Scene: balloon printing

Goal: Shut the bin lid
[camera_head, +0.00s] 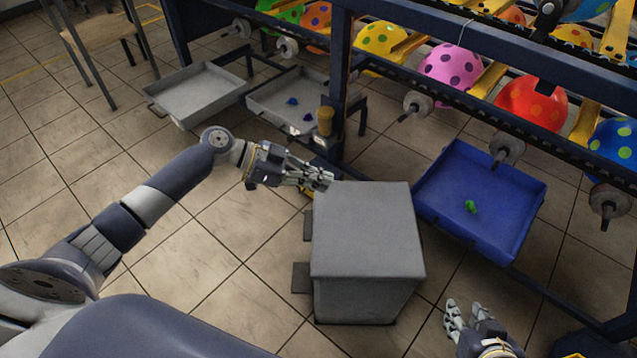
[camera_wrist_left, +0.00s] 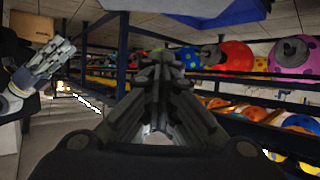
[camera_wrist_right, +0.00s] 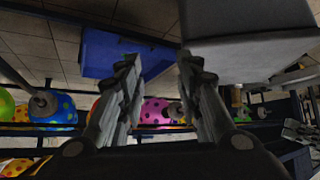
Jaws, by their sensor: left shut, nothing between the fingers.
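The grey bin (camera_head: 365,300) stands on the floor in the middle of the head view. Its grey lid (camera_head: 368,232) lies flat over the top, and I see no gap along its front edge. My left gripper (camera_head: 328,181) is shut and empty at the lid's far left corner; I cannot tell whether it touches the lid. It also shows shut in the left wrist view (camera_wrist_left: 160,62). My right gripper (camera_head: 466,311) is to the right of the bin, near the lower edge. The right wrist view shows it open and empty (camera_wrist_right: 157,65), with the bin (camera_wrist_right: 245,55) beyond it.
A blue tray (camera_head: 440,190) with a green item (camera_head: 470,206) sits right of the bin. Two grey trays (camera_head: 200,91) (camera_head: 262,103) are at the back left. The dark rack (camera_head: 450,60) with spotted balloons runs along the back. Floor left of the bin is clear.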

